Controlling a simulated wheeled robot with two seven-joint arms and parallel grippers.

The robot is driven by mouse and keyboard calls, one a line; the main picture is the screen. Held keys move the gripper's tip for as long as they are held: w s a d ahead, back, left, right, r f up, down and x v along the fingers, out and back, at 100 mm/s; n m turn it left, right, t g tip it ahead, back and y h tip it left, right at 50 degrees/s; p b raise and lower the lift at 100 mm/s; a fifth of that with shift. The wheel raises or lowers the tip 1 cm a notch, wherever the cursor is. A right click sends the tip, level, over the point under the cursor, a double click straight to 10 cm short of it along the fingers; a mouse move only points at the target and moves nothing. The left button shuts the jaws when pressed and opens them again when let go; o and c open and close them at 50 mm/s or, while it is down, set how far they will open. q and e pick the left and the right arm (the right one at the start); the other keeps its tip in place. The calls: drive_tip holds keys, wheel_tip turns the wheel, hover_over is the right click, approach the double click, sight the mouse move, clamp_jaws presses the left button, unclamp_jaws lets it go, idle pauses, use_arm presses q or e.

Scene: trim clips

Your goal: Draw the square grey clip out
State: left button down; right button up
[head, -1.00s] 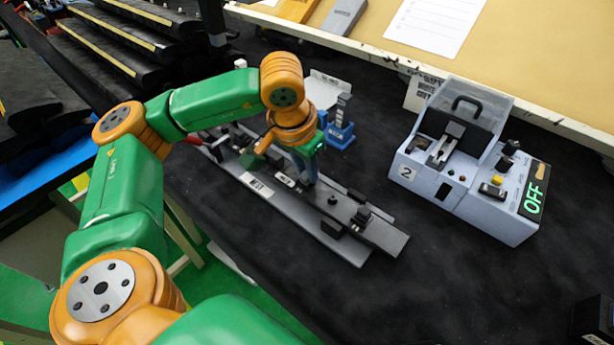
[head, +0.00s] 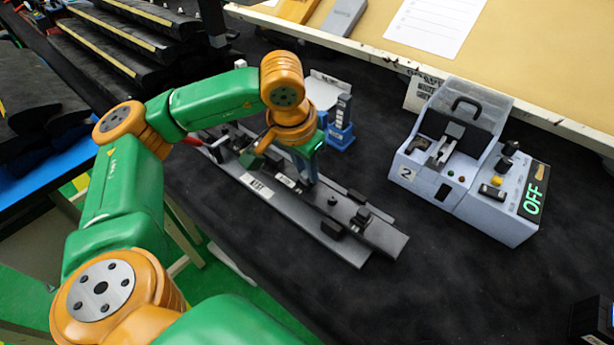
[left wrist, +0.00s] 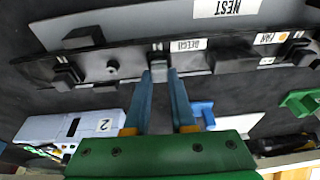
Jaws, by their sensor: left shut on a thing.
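My left gripper (head: 309,181) reaches down onto a long dark trim strip (head: 380,234), which lies on a grey nest plate (head: 300,226). In the left wrist view, the blue fingers of my left gripper (left wrist: 160,76) are shut on a small grey clip (left wrist: 159,62) at the strip's edge. The fingertips hide part of the clip, and I cannot tell whether it is still seated in the strip (left wrist: 125,68). Other dark blocks stand along the strip. My right gripper is not in view.
A grey-white test box (head: 470,215), marked 2 and reading OFF, stands to the right. A blue stand (head: 340,137) is just behind the strip. A tan board (head: 540,75) edges the back.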

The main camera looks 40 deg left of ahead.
use_arm(q)
drive_tip(key=shift+r, duration=0.3)
drive_tip(key=shift+w+p+v, duration=0.25)
drive_tip(key=shift+p+v, duration=0.55)
drive_tip(key=shift+v, duration=0.2)
drive_tip(key=shift+w+p+v, duration=0.25)
drive_tip(key=shift+p+v, duration=0.6)
drive_tip(key=shift+v, duration=0.1)
drive_tip(key=shift+w+p+v, duration=0.2)
drive_tip(key=shift+p+v, duration=0.6)
drive_tip(key=shift+v, duration=0.2)
drive_tip(key=shift+r, duration=0.15)
drive_tip(key=shift+d, duration=0.1)
